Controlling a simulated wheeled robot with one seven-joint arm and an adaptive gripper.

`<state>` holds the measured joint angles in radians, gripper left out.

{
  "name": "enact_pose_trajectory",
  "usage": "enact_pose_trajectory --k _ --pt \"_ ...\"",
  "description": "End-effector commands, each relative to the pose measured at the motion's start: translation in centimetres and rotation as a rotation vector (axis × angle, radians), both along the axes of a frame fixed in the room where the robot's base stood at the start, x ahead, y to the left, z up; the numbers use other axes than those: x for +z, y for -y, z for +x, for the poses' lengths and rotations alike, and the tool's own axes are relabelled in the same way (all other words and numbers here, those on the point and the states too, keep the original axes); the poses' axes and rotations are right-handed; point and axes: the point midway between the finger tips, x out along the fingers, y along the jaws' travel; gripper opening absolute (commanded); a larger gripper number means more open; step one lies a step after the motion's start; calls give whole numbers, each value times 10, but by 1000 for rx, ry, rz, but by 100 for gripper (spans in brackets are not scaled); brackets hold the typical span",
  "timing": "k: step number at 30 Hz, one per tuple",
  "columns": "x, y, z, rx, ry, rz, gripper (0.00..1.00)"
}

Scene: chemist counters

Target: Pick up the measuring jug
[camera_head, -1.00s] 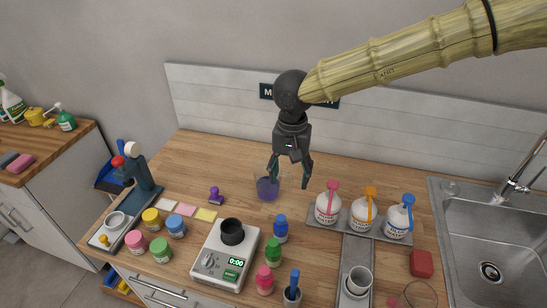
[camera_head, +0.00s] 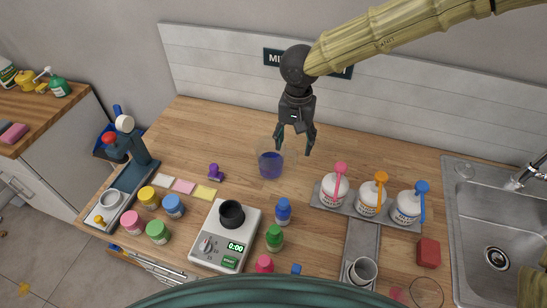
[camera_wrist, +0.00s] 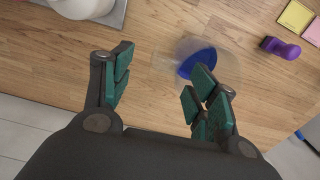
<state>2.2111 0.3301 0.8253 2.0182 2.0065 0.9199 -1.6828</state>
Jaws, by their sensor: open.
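The measuring jug (camera_head: 271,163) is a clear vessel with blue-purple liquid, standing on the wooden counter near the middle in the head view. In the wrist view the jug (camera_wrist: 190,50) shows beyond the right finger, which covers part of it. My gripper (camera_head: 294,150) is open and empty, above the counter, just right of and behind the jug in the head view. In the wrist view my gripper (camera_wrist: 160,95) has its fingers wide apart, with bare wood between them. The jug is not between the fingers.
A tray of white bottles (camera_head: 366,198) with coloured tops stands to the right. A scale (camera_head: 227,240) with a black cup stands in front. A purple stamp (camera_head: 216,171) is left of the jug. The sink (camera_head: 497,220) is far right. The counter behind the jug is clear.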

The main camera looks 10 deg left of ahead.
Motion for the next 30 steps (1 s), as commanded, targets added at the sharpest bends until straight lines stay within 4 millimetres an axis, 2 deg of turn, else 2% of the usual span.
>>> enact_pose_trajectory --k 5,15,25,26,30 --pt "-9 -2 0 0 -1 -1 59" --pt "-46 -6 0 0 0 -1 59" --pt "-53 -5 0 -1 0 1 59" --pt "-53 -5 0 -1 0 1 57" --pt "-53 -5 0 -1 0 1 32"
